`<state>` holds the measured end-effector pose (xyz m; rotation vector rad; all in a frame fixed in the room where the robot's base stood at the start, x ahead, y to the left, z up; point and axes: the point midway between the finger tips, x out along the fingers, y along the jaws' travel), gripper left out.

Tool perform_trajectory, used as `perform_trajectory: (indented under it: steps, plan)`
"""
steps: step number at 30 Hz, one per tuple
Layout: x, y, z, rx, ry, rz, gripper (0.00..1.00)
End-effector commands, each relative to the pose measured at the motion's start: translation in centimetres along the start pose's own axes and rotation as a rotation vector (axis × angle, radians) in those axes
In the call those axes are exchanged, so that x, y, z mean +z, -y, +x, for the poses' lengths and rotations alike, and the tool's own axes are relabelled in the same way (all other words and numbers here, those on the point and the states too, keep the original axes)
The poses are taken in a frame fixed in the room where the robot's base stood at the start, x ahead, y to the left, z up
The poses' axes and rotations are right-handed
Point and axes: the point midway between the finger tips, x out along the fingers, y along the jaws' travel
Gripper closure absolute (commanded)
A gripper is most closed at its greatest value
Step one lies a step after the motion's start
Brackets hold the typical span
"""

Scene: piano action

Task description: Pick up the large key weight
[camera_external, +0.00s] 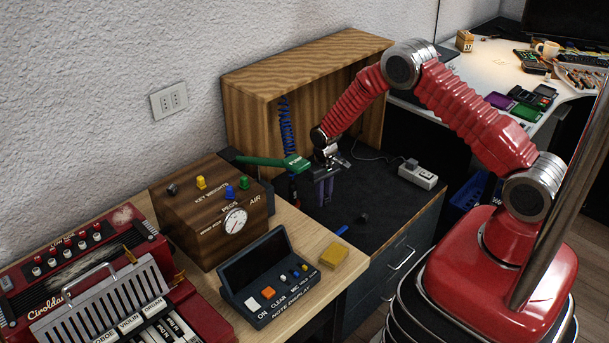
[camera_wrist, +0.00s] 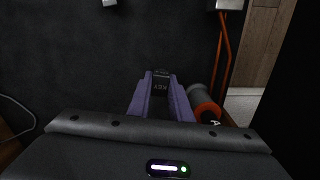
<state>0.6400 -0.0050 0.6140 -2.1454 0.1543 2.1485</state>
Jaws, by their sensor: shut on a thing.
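My gripper (camera_external: 325,201) hangs down over the dark mat inside the open wooden cabinet, with its purple fingers pointing at the mat. In the wrist view, my gripper (camera_wrist: 160,78) is shut on a small dark block with faint pale marks, apparently the large key weight (camera_wrist: 161,83). The block sits between the fingertips. In the external view the fingers hide it, and I cannot tell whether it touches the mat. The wooden box marked KEY WEIGHTS (camera_external: 203,221) stands left, with small dark, yellow, blue and green pegs on top.
A green tool (camera_external: 270,162) sticks out near my wrist. A power strip (camera_external: 418,175) lies right of my gripper. A small dark piece (camera_external: 363,217) and a blue piece (camera_external: 342,230) lie in front. In the wrist view, a grey cylinder with an orange ring (camera_wrist: 206,103) is close beside the right finger.

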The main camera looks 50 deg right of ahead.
Motion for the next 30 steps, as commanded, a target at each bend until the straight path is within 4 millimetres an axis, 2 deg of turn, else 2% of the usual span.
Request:
perform_trajectory:
  steps: [3, 9, 30]
  plan:
    - [-0.1, 0.0, -2.0, 0.000, -0.004, 0.000, 1.00]
    - [-0.1, 0.0, -3.9, 0.000, -0.003, 0.000, 1.00]
    - [-0.1, 0.0, -4.2, 0.000, -0.001, 0.000, 1.00]
